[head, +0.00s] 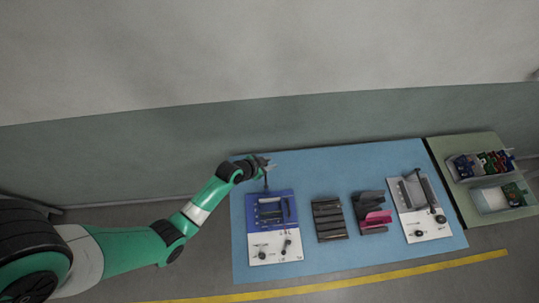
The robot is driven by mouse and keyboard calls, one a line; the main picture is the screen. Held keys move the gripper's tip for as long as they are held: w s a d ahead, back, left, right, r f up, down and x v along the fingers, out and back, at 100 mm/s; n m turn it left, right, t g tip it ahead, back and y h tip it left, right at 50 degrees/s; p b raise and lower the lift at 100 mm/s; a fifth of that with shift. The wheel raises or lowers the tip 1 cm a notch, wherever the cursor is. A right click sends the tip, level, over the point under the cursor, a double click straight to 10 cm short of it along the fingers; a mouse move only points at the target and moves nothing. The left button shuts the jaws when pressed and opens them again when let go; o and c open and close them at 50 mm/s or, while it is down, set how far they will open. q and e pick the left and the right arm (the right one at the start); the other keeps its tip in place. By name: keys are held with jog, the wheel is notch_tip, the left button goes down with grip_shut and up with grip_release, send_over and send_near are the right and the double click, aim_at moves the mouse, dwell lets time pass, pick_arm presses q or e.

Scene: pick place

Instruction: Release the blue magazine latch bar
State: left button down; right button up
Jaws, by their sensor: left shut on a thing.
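The blue magazine (286,197) is a blue block with a dark recessed middle, on the upper part of a white-fronted plate at the left of the blue mat. My left gripper (269,164) is at the far edge of this unit, just above it. It is shut on a thin dark bar (266,183) that runs down to the blue magazine's far edge; this appears to be the latch bar. The fingertips are small here, so the exact grip is hard to see. My right gripper is not in view.
On the blue mat (345,262) stand a dark slotted rack (328,219), a dark and magenta holder (374,217) and a grey unit on a white plate (420,222). Bins (503,198) with small packs stand at the right. The mat's front strip is clear.

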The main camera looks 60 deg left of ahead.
pick_arm(q)
jog(key=c, duration=0.9)
grip_release()
jog(key=shift+s+d+f, duration=0.2)
jog(key=shift+s+f, duration=0.1)
jog(key=shift+f, duration=0.1)
jog(key=shift+o, duration=1.2)
jog(key=shift+r, duration=0.1)
jog(key=a+p+v, duration=0.1)
jog(key=p+v, duration=0.3)
jog(key=v, duration=0.7)
jog(key=shift+d+r, duration=0.4)
jog(key=shift+d, duration=0.05)
